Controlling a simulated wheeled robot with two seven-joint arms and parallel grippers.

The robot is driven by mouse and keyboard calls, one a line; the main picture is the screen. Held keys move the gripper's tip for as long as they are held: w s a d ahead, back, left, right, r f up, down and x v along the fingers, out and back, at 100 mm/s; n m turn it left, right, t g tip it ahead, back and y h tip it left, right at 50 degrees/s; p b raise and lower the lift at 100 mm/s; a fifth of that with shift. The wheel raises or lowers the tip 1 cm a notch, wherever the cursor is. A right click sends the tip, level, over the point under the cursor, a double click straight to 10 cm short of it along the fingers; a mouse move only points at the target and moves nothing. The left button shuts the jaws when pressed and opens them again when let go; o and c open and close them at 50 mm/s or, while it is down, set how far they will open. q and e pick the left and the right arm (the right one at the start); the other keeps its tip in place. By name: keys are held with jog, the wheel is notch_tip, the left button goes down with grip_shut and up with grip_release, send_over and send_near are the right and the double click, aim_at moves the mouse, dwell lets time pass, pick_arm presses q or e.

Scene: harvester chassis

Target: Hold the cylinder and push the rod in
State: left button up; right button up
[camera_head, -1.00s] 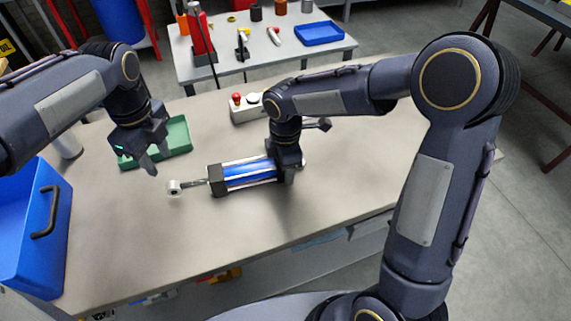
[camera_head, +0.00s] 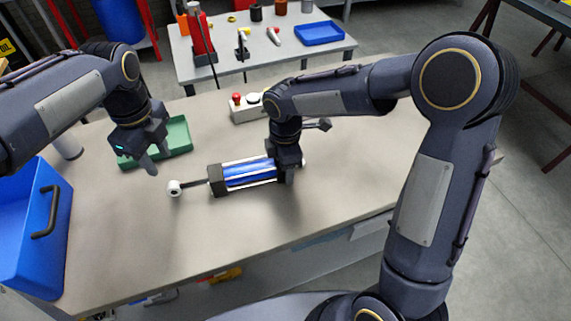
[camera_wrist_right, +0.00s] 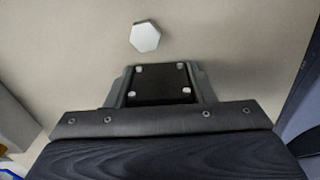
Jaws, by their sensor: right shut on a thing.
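The cylinder (camera_head: 249,173) has a blue barrel and dark end blocks. It lies over the middle of the bench in the head view. My right gripper (camera_head: 284,176) is shut on the cylinder's right end. In the right wrist view, a black end block with bolts (camera_wrist_right: 161,84) sits between the fingers of this gripper. My left gripper (camera_head: 154,161) is open and empty, pointing down above and left of the rod eye, apart from it.
A green tray (camera_head: 180,135) lies behind my left gripper. A control box (camera_head: 240,112) with a red button stands behind the cylinder. A blue bin (camera_head: 60,238) is at the left. The bench (camera_head: 150,240) in front of the cylinder is clear. A pale hexagonal piece (camera_wrist_right: 145,37) shows beyond the block.

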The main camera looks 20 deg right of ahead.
aim_at(174, 184)
pick_arm(q)
jog(key=shift+o, duration=0.3)
jog(key=shift+o, duration=0.7)
jog(key=f+n, duration=0.2)
jog(key=f, duration=0.1)
jog(key=f+n, duration=0.2)
jog(key=f, duration=0.1)
jog(key=f+n, duration=0.2)
jog(key=f, duration=0.2)
jog(key=shift+d, duration=0.25)
grip_shut()
